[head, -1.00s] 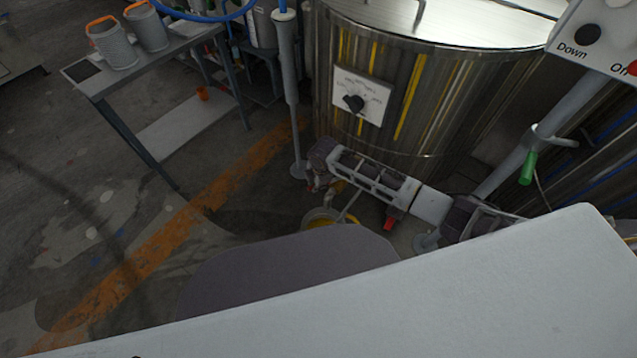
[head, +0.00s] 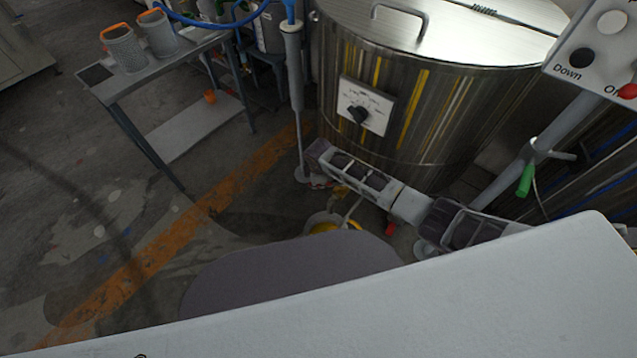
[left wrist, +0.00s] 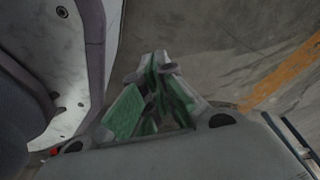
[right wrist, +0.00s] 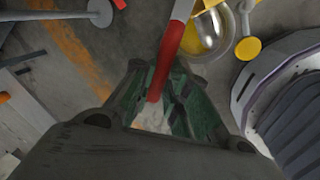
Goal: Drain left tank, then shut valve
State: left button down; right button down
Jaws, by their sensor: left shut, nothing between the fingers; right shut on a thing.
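The left tank (head: 400,125) is a steel drum with yellow streaks and a dial in the head view. A yellow-stained pail (head: 322,222) stands on the floor by its foot. The right wrist view also shows the pail (right wrist: 208,30) with yellow in it. My right gripper (right wrist: 162,75) is shut on a long red handle (right wrist: 174,42), taken to be the valve's lever; the valve body is unclear. My left gripper (left wrist: 157,68) is shut and empty above bare floor, outside the head view.
A grey table (head: 110,92) with two orange-rimmed containers stands at the left. A grey post (head: 297,90) stands before the tank. A control box (head: 595,60) and a blue-streaked tank (head: 600,165) are at the right. Floor at left is open.

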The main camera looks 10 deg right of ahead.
pick_arm(q)
jog(key=shift+s+d+f, duration=0.1)
jog(key=shift+s+f, duration=0.05)
jog(key=shift+s, duration=0.65)
pick_arm(e)
jog(key=w+d+m+h, duration=0.1)
jog(key=w+d+m, duration=0.2)
jog(key=w+m, duration=0.4)
jog(key=shift+d+m+g, duration=0.3)
jog(key=shift+m+g, duration=0.1)
jog(key=shift+m, duration=0.7)
jog(key=c, duration=1.8)
grip_release()
jog(key=shift+c, duration=0.2)
jog(key=o, duration=0.5)
jog(key=shift+c, duration=0.2)
pick_arm(q)
jog(key=shift+w+a, duration=0.35)
jog(key=shift+w, duration=0.2)
pick_arm(e)
jog(key=shift+r, duration=0.1)
jog(key=shift+s+r, duration=0.1)
jog(key=shift+r, duration=0.05)
